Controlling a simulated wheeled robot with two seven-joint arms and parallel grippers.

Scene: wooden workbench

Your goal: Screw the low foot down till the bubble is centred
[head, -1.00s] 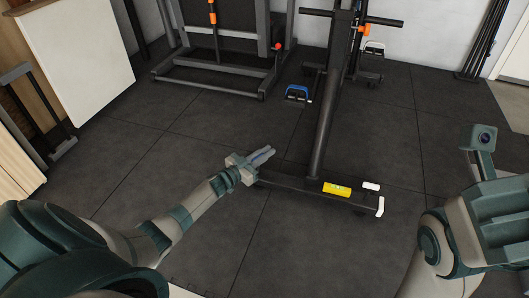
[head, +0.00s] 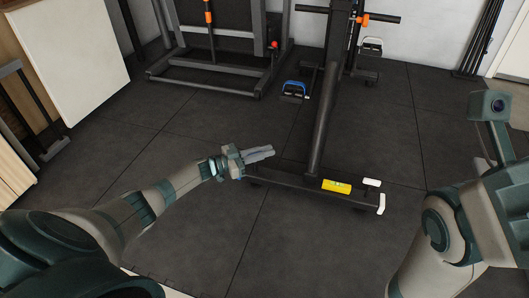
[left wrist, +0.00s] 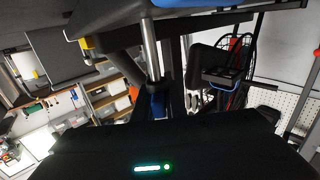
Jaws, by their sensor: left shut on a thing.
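The dark machine base bar (head: 300,183) lies low across the floor. A yellow spirit level (head: 336,186) sits on it near the right end; its bubble is too small to read. My left gripper (head: 262,153) is at the bar's left end, its fingers together and pointing right. The foot it holds is hidden in the head view. In the left wrist view a bright metal stem (left wrist: 150,50) stands upright above the dark gripper body; the fingertips are not clear there. My right arm shows at the right edge, but its gripper is out of view.
A slanted dark post (head: 322,120) rises from the base bar. White end pieces (head: 381,203) sit at the bar's right end. A blue-handled item (head: 294,89) lies on the floor behind. The rubber floor (head: 330,245) in front is clear.

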